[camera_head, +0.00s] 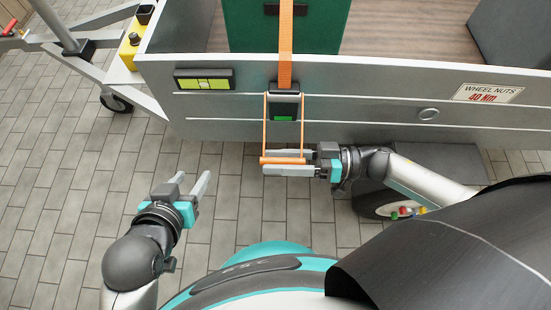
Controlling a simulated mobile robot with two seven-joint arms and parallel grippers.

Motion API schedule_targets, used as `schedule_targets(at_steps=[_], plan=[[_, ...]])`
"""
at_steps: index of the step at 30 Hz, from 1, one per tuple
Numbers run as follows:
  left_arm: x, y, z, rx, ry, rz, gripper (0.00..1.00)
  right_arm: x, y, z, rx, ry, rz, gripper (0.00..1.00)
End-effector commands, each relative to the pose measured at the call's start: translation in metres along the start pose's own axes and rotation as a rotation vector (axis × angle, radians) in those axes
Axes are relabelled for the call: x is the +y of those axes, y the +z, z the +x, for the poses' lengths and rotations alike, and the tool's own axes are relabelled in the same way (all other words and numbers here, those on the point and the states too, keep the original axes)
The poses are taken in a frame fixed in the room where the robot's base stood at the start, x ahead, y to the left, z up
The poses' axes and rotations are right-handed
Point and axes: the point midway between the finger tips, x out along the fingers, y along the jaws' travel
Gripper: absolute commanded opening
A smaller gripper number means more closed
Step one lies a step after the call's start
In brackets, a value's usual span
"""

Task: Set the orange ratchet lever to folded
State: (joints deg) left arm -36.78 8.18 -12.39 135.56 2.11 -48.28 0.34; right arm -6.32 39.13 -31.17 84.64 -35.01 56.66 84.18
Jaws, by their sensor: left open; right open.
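The orange ratchet lever (283,160) is a thin orange frame with a crossbar at its lower end. It hangs out from the dark ratchet body (285,89) on the trailer's side wall, below the orange strap (286,45). My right gripper (278,162) comes from the right, with its fingers open above and below the crossbar in the picture. I cannot tell whether they touch it. My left gripper (194,182) is open and empty, over the paving to the lower left, apart from the lever.
The grey trailer wall (365,105) runs across the view, with a level-like green panel (204,80) and a "WHEEL NUTS" label (487,93). A green box (240,28) stands inside under the strap. Paving (70,200) at the left is clear.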

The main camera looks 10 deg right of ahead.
Motion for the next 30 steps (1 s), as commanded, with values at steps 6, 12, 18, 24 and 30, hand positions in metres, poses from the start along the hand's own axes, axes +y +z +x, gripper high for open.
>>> schedule_targets(at_steps=[6,12,18,24,30], plan=[[0.0025,-0.0019,0.0015,0.025,0.007,-0.001,0.52,-0.0002,-0.0001,0.0061,0.000,0.000,0.000,0.52],[0.0026,-0.0022,0.0015,0.026,0.007,-0.002,0.52,-0.0002,-0.0003,0.0060,0.000,0.000,0.000,0.52],[0.0024,-0.0021,0.0015,0.025,0.007,-0.002,0.52,-0.0001,-0.0003,0.0058,0.000,0.000,0.000,0.31],[0.0023,-0.0020,0.0015,0.025,0.006,-0.002,0.52,-0.0003,-0.0001,0.0056,0.000,-0.001,0.000,0.08],[0.0022,-0.0019,0.0015,0.024,0.006,-0.002,0.52,-0.0004,0.0000,0.0056,0.000,-0.001,0.000,0.00]])
